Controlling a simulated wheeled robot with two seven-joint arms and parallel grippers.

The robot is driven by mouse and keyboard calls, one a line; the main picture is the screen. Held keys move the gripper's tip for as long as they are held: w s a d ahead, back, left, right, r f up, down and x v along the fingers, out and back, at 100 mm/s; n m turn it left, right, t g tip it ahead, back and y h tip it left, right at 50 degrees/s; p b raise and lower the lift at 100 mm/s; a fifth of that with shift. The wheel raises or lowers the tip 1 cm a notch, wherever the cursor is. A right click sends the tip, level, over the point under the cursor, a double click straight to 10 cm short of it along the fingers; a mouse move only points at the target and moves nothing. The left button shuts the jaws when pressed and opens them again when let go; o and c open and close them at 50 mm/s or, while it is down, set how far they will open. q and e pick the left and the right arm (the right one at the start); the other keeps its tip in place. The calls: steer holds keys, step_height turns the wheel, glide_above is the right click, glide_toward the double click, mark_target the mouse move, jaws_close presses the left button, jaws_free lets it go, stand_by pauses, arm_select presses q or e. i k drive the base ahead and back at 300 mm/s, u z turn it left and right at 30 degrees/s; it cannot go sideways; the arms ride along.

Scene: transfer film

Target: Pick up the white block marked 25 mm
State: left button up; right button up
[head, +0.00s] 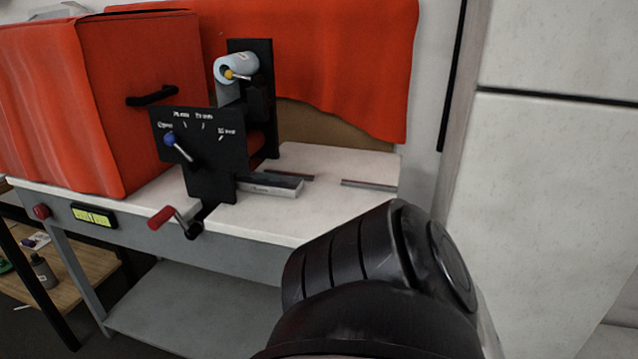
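A pale grey-white block (273,190) lies on the white tabletop (345,205), just right of the black lever plate. It is long and low, with a dark top that bears small lettering too small to read. I cannot tell whether it is the block marked 25 mm, and no other block is clearly seen. A black link of my own arm fills the lower middle and right of the head view, in front of the table's front edge. Neither of my grippers shows.
A black plate (215,150) carries a blue-knobbed lever (176,146). A red-handled crank (163,217) juts out at the front edge. A white roll (237,68) hangs behind. A red-covered box (100,100) stands left, a pale wall (560,180) right.

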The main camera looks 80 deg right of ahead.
mark_target(286, 186)
steer(key=k, duration=0.45)
steer(key=z, duration=1.05)
